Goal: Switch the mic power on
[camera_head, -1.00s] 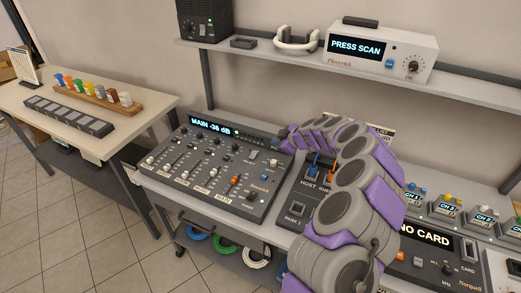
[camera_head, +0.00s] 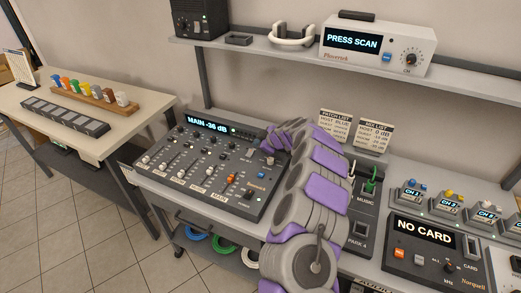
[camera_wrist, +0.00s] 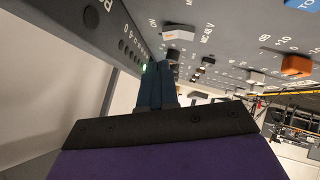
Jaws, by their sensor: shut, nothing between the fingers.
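The grey mixer (camera_head: 205,165) stands on the bench with its display reading MAIN -36 dB. In the wrist view a white switch (camera_wrist: 178,33) sits on its panel between the labels ON and MIC 48 V. My gripper (camera_wrist: 155,76) is shut and empty. Its fingertips are close to the mixer panel, below and left of that switch in the wrist view and apart from it in the picture. A green light shows beside the fingertips. In the head view my gripper (camera_head: 270,146) is at the mixer's back right corner. I cannot tell whether the fingertips touch the panel.
An orange knob (camera_wrist: 297,66) and a blue button (camera_wrist: 302,4) are near the switch. My arm partly covers the patch panel (camera_head: 362,215) right of the mixer. A shelf (camera_head: 275,60) runs above, and a NO CARD unit (camera_head: 430,262) stands at right.

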